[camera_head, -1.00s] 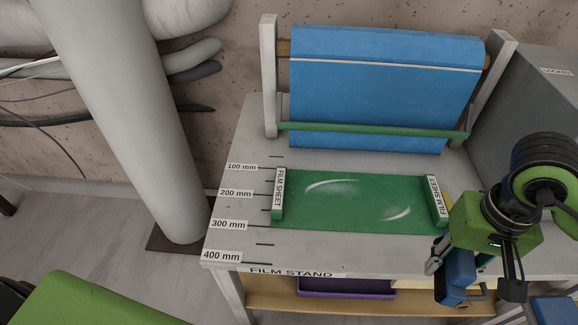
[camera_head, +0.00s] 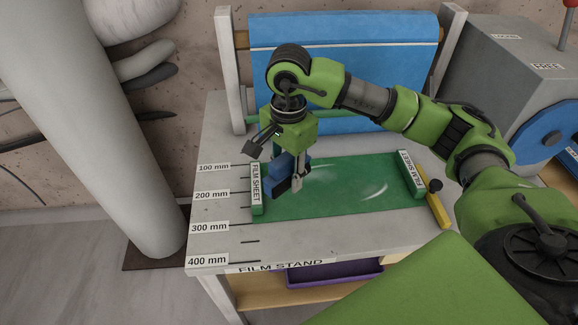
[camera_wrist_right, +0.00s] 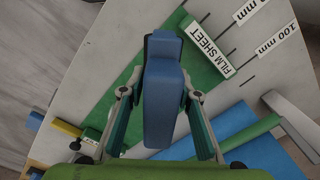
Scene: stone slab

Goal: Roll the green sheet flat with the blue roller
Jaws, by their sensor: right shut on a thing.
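The green sheet (camera_head: 345,203) lies on the grey stand top between two end blocks labelled FILM SHEET, with pale curved marks on its surface. My right gripper (camera_head: 288,178) is over the left part of the sheet, near the left end block (camera_head: 257,188). It is shut on the blue roller (camera_head: 279,174), which also shows between the fingers in the right wrist view (camera_wrist_right: 163,95). The roller's lower end is close to the sheet; I cannot tell whether it touches. My arm hides part of the sheet's far side. My left gripper is not in view.
A blue film roll (camera_head: 345,60) hangs on a wooden frame behind the sheet. A yellow-handled tool (camera_head: 438,207) lies at the stand's right side. A grey machine (camera_head: 500,75) stands at right. A purple tray (camera_head: 335,272) sits on the shelf below.

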